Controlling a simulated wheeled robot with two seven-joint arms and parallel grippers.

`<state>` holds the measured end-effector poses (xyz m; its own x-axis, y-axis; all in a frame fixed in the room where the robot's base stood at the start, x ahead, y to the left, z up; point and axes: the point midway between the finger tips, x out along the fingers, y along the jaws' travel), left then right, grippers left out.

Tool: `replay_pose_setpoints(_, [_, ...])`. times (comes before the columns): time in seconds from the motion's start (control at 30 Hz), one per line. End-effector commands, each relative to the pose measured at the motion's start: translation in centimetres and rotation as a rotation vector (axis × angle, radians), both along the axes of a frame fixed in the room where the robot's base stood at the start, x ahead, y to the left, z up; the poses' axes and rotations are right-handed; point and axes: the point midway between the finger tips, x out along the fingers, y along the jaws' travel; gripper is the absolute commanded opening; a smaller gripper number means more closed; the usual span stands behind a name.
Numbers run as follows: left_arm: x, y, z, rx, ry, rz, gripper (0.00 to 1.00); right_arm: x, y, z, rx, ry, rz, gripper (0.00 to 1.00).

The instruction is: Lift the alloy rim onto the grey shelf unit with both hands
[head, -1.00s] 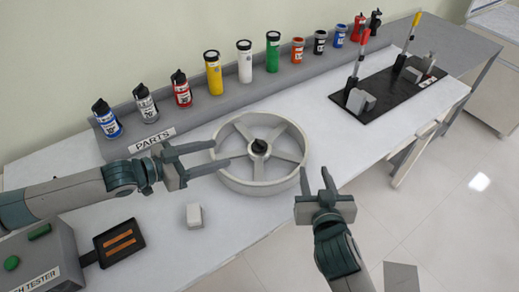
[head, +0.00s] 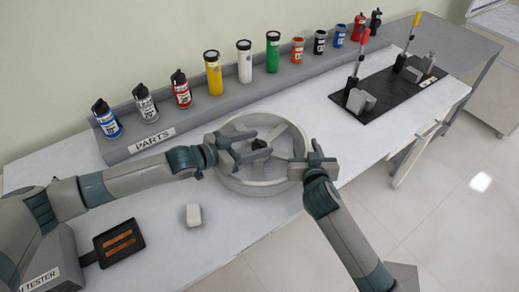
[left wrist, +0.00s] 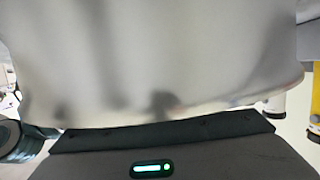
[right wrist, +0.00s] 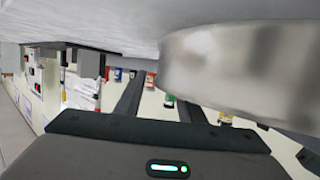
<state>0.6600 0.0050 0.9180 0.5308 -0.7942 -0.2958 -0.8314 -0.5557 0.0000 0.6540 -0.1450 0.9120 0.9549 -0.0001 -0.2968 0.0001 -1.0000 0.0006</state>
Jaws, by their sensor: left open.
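The alloy rim (head: 262,188), a pale five-spoked wheel with a dark hub, lies flat on the white bench in the head view. My left gripper (head: 264,143) is open over its left and upper part, fingers pointing right. Pale surface, probably the rim (left wrist: 160,60), fills the left wrist view and hides the fingers. My right gripper (head: 305,158) is at the rim's right edge. In the right wrist view its fingers (right wrist: 158,105) are apart, and the rim's wall (right wrist: 230,75) covers part of the right finger. I cannot tell which furniture is the grey shelf unit.
A grey parts ledge (head: 150,143) with several bottles runs along the back of the bench. A black plate with levers (head: 385,97) stands to the right. A small white block (head: 193,215) and a tester with a black pad (head: 119,242) are at front left.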

Motion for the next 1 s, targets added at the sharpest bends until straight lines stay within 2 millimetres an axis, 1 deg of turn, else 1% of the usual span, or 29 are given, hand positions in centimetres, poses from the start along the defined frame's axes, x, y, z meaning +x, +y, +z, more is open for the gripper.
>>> replay_pose_setpoints(0.03, [0.26, -0.44, -0.13, 0.0, 0.0, 0.0, 0.55, 0.49, -0.02, -0.08, -0.001, -0.001, -0.001, 0.36])
replay_pose_setpoints(0.2, [0.69, -1.06, -0.4, 0.0, 0.0, 0.0, 0.55, 1.29, -0.02, -0.34, 0.0, -0.001, 0.0, 0.36])
replay_pose_setpoints(0.5, [0.75, -1.17, -0.45, 0.0, 0.0, 0.0, 0.55, 1.4, -0.01, -0.38, 0.001, -0.001, 0.0, 0.36])
replay_pose_setpoints(0.53, [0.75, -1.17, -0.45, 0.0, 0.0, 0.0, 0.52, 1.4, -0.01, -0.38, 0.001, -0.001, 0.0, 0.33])
replay_pose_setpoints(0.57, [0.75, -1.17, -0.45, 0.0, 0.0, 0.0, 0.45, 1.4, -0.01, -0.39, 0.001, -0.001, 0.0, 0.26])
replay_pose_setpoints(0.6, [0.74, -1.16, -0.45, 0.0, 0.0, 0.0, 0.36, 1.4, -0.01, -0.39, 0.001, -0.001, 0.0, 0.16])
replay_pose_setpoints(0.67, [0.74, -1.16, -0.45, 0.0, 0.0, 0.0, 0.21, 1.39, -0.01, -0.39, 0.001, -0.001, 0.0, 0.02])
replay_pose_setpoints(0.7, [0.75, -1.16, -0.45, 0.0, 0.0, 0.0, 0.12, 1.39, -0.01, -0.39, 0.001, -0.001, 0.0, 0.0])
replay_pose_setpoints(0.73, [0.75, -1.16, -0.45, 0.0, 0.0, 0.0, 0.04, 1.39, -0.02, -0.39, 0.001, -0.001, 0.0, 0.0])
replay_pose_setpoints(0.77, [0.74, -1.15, -0.45, 0.0, 0.0, 0.0, 0.0, 1.38, -0.02, -0.4, 0.001, 0.0, 0.0, 0.0])
replay_pose_setpoints(1.0, [0.75, -1.14, -0.44, 0.0, 0.0, 0.0, 0.0, 1.37, -0.03, -0.41, 0.002, 0.0, -0.001, 0.0])
